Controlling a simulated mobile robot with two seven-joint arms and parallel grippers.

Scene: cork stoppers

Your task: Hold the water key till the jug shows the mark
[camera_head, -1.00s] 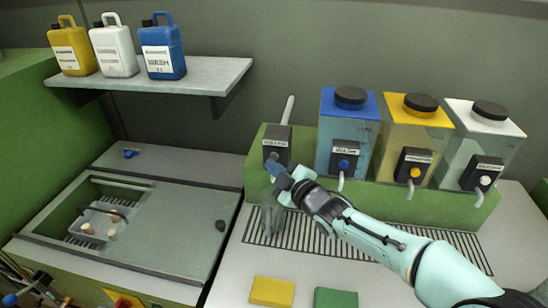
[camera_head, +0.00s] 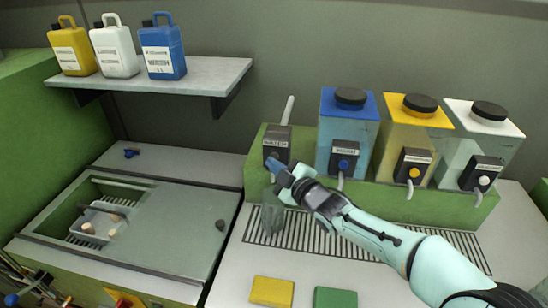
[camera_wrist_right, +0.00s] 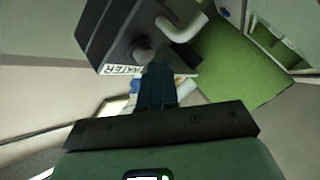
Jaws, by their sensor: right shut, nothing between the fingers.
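The dark water box (camera_head: 277,141), labelled WATER, is on the green backing left of the tanks. The wrist view shows the box (camera_wrist_right: 112,28), its round key (camera_wrist_right: 143,50) and its bent spout (camera_wrist_right: 185,28). My right gripper (camera_head: 272,166) is shut and empty, its blue fingertips at the key; they also show in the wrist view (camera_wrist_right: 157,75). I cannot tell whether they press it. The clear jug (camera_head: 272,216) stands on the grate below, partly behind my gripper. Its mark and water level cannot be made out. My left gripper is not in view.
Blue (camera_head: 349,115), yellow (camera_head: 404,130) and white (camera_head: 473,140) tanks stand to the right. A slotted grate (camera_head: 310,236) lies below them. Yellow (camera_head: 272,291) and green (camera_head: 335,299) blocks lie in front. A sink with a basket (camera_head: 100,222) is at left.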

